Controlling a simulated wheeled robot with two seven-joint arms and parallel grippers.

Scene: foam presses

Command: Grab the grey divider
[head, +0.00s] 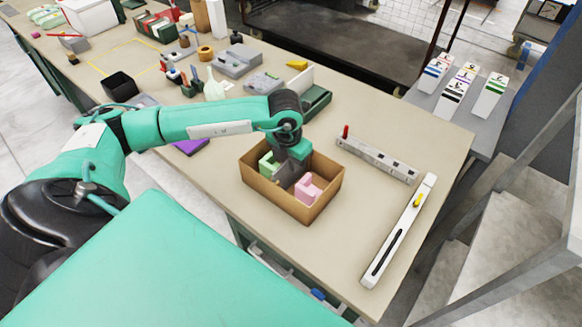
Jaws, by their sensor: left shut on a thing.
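A brown cardboard box (281,196) stands open on the workbench, in the middle of the head view. A grey divider (283,181) shows inside it, between a green foam piece (266,165) on the left and a pink foam piece (308,188) on the right. My left gripper (292,168) reaches down into the box from above and is shut on the grey divider. The fingertips and much of the divider are hidden by the gripper and the foam. My right gripper is not in view.
The tan workbench (215,185) has free room left of and below the box. A grey bar with a red knob (375,158) and a long white rail (400,230) lie to the right. A green tray (316,101) and several small tools lie behind.

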